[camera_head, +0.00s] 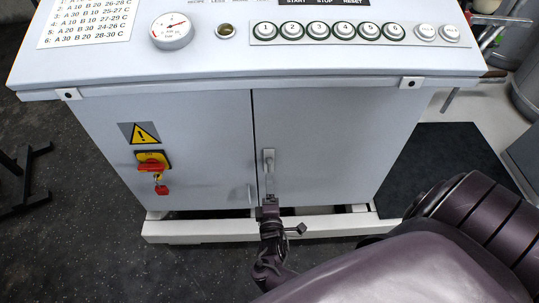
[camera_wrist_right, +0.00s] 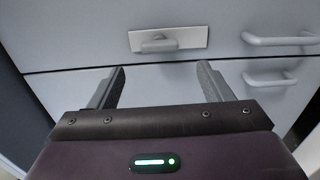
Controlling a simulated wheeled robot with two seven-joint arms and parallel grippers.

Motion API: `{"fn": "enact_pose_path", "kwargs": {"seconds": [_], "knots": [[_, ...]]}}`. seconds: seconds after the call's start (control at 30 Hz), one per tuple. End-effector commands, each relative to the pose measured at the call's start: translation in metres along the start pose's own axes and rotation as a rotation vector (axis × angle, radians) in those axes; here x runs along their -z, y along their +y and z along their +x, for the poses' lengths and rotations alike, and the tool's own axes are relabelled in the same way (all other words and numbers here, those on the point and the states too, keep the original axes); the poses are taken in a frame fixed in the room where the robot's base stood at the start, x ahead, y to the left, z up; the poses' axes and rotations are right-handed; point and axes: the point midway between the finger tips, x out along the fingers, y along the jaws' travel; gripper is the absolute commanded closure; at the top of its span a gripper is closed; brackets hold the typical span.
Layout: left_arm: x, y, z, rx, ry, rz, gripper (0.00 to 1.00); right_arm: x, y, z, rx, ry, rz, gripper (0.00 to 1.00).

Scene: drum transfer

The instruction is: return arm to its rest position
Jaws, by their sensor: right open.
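My right gripper (camera_head: 268,203) is in front of the control cabinet (camera_head: 330,150), just below its door latch (camera_head: 268,163) in the head view. In the right wrist view the gripper (camera_wrist_right: 161,80) has its two fingers spread wide with nothing between them. The latch (camera_wrist_right: 160,44) lies ahead of the fingertips there, on a pale plate, and the fingers look apart from it. My right arm (camera_head: 390,265) comes in from the lower right of the head view. My left gripper does not show.
The cabinet top carries a gauge (camera_head: 171,30), a row of numbered buttons (camera_head: 338,31) and a recipe sheet (camera_head: 95,20). A red and yellow switch (camera_head: 152,162) with a key is on the left door. A handle (camera_wrist_right: 280,39) shows beside the latch. A dark mat (camera_head: 445,155) lies at right.

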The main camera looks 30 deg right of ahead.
Motion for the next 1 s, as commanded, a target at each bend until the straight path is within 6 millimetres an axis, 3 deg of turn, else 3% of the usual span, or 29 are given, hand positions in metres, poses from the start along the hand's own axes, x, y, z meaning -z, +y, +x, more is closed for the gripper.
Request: {"fn": "enact_pose_path", "kwargs": {"seconds": [0.23,0.37,0.47,0.53,0.67,0.8,0.9,1.0], "knots": [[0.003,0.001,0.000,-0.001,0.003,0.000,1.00,0.000,0.000,0.000,0.000,0.000,0.000,0.27],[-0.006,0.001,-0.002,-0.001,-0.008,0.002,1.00,-0.001,-0.007,-0.002,0.028,0.009,0.016,0.27],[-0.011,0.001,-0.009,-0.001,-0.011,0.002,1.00,-0.006,-0.034,-0.013,0.145,0.035,0.090,0.27],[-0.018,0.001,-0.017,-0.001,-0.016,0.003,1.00,-0.013,-0.068,-0.030,0.289,0.050,0.178,0.27],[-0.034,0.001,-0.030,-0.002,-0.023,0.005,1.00,-0.037,-0.140,-0.088,0.630,0.008,0.371,0.27],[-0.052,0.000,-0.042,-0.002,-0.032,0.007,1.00,-0.072,-0.197,-0.172,0.973,-0.140,0.534,0.27],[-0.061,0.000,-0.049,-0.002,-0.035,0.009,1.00,-0.099,-0.220,-0.231,1.166,-0.279,0.611,0.27],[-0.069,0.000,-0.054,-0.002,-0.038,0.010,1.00,-0.119,-0.230,-0.279,1.303,-0.403,0.659,0.27]]}}
